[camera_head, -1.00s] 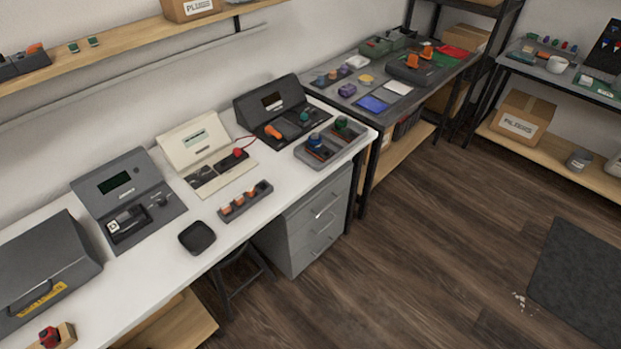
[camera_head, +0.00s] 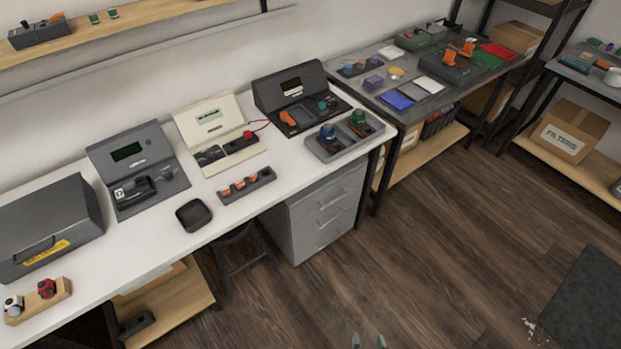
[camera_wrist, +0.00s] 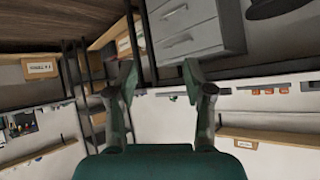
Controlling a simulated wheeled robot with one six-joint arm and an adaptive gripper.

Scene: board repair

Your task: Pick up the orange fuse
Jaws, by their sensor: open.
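Several small orange pieces, which look like fuses (camera_head: 238,186), sit in a dark grey rack (camera_head: 262,182) on the white bench in the head view. Small orange spots in a dark strip (camera_wrist: 270,91) also show at the right of the wrist view, too small to tell apart. A larger orange part (camera_head: 289,118) lies on the dark tester at the back. My gripper (camera_wrist: 160,76) is open and empty, with its fingers apart in the wrist view. Its fingertips (camera_head: 369,341) just show at the bottom edge of the head view, over the floor, well away from the rack.
A black square tray (camera_head: 194,215) lies left of the rack. A cream meter (camera_head: 209,117) and a dark device (camera_head: 126,151) stand behind. A grey two-well tray (camera_head: 345,148) is to the right. Grey drawers (camera_head: 318,207) stand under the bench.

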